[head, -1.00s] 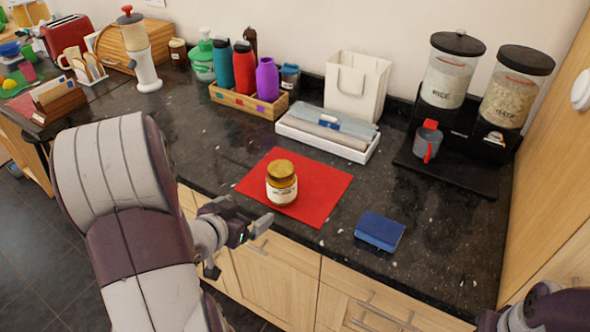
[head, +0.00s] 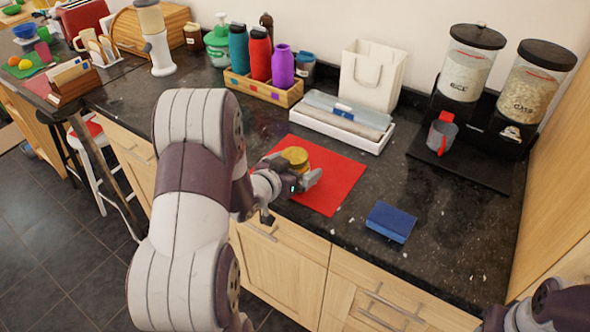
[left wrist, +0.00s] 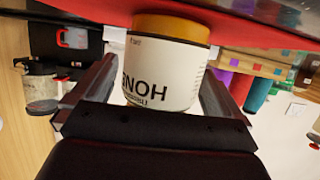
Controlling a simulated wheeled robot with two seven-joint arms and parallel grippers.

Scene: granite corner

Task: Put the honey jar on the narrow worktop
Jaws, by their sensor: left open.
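The honey jar (head: 295,155) has a yellow-brown lid and stands on a red mat (head: 340,177) on the dark granite counter. My left gripper (head: 303,184) is at the jar's near side and hides its lower part. In the left wrist view the jar (left wrist: 160,75) appears upside down, its white label between the two open fingers (left wrist: 155,95). I cannot tell if the fingers touch it. A dark worktop stretch (head: 40,87) at the far left may be the narrow worktop. Part of my right arm shows at the lower right; its gripper is out of view.
A blue sponge-like block (head: 391,222) lies right of the mat. Behind are a white tray (head: 335,125), a paper bag (head: 372,75), a wooden bottle crate (head: 262,90) and cereal dispensers (head: 470,65). A white stool (head: 105,170) stands below the counter at the left.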

